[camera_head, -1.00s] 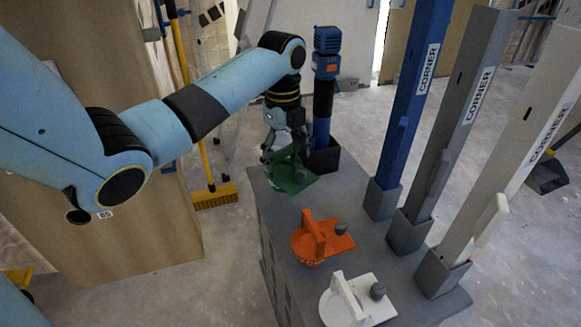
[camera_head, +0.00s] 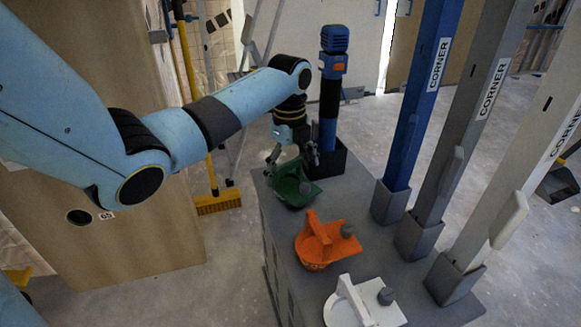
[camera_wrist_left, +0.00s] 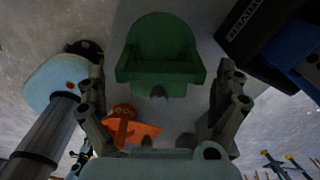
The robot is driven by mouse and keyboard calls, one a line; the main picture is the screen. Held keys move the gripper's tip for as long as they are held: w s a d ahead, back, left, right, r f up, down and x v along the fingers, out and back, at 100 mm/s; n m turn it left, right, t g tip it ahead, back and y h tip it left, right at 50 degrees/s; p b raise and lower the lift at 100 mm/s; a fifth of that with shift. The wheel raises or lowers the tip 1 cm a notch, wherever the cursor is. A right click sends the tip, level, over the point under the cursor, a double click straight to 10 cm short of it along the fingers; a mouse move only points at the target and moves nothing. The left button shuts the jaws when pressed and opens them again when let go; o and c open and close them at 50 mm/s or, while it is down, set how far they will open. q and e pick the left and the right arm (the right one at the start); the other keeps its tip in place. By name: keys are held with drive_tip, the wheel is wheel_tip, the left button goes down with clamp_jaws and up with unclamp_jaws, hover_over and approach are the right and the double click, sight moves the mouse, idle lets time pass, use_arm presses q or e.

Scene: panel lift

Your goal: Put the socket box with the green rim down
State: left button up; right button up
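A green rounded tool (camera_head: 292,188) with a raised part stands on the far end of a grey block (camera_head: 283,228). It also shows in the left wrist view (camera_wrist_left: 162,52), beyond and between the fingers. My left gripper (camera_head: 292,158) is over it, its fingers spread apart. In the left wrist view the fingers of my left gripper (camera_wrist_left: 162,108) are wide open with nothing between their tips. No socket box with a green rim can be made out. My right gripper is not in view.
An orange tool (camera_head: 320,243) and a white one (camera_head: 358,304) stand nearer on the block. A dark box (camera_head: 327,163) holds a blue upright tool (camera_head: 331,95) close beside my gripper. Blue (camera_head: 408,120), grey (camera_head: 450,150) and white (camera_head: 515,185) posts stand along the right.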

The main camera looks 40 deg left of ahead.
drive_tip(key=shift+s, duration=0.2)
use_arm(q)
wheel_tip(320, 180, up, 6)
drive_tip(key=p, duration=0.2)
wheel_tip(320, 180, up, 6)
drive_tip(key=p, duration=0.2)
hover_over(291, 182)
drive_tip(key=shift+s, duration=0.2)
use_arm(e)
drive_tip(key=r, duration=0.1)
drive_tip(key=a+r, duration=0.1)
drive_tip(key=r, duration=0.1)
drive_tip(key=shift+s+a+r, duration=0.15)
